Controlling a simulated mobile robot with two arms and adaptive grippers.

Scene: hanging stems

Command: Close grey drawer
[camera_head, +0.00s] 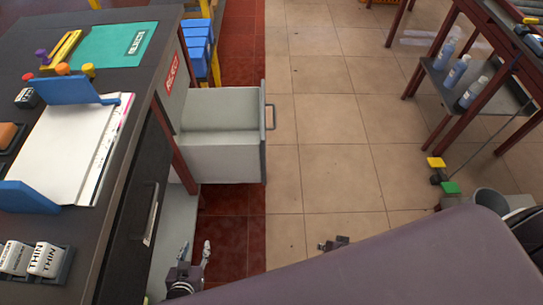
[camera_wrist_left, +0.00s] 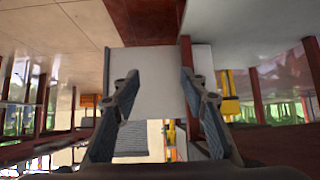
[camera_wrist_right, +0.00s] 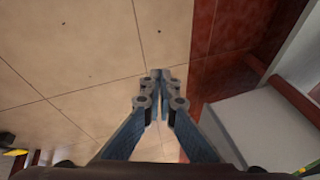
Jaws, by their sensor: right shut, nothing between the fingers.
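The grey drawer (camera_head: 222,160) stands pulled out of the dark desk, its inside visible and empty. Its dark front panel with a handle (camera_head: 270,117) faces the open floor. My left gripper (camera_head: 196,250) is open and empty, nearer the camera than the drawer, beside the desk. In the left wrist view the drawer's pale side (camera_wrist_left: 150,90) shows beyond the spread fingers. My right gripper (camera_head: 335,243) is shut and empty over the tiles, right of and nearer than the drawer front. In the right wrist view the drawer (camera_wrist_right: 262,125) is to the right, apart from the fingertips (camera_wrist_right: 159,76).
The desk top (camera_head: 100,215) holds papers, a green mat (camera_head: 115,45) and stamps. Blue bins (camera_head: 198,45) stand behind the drawer. A table with bottles (camera_head: 455,70) is at the far right. The tiled floor (camera_head: 335,120) right of the drawer is clear.

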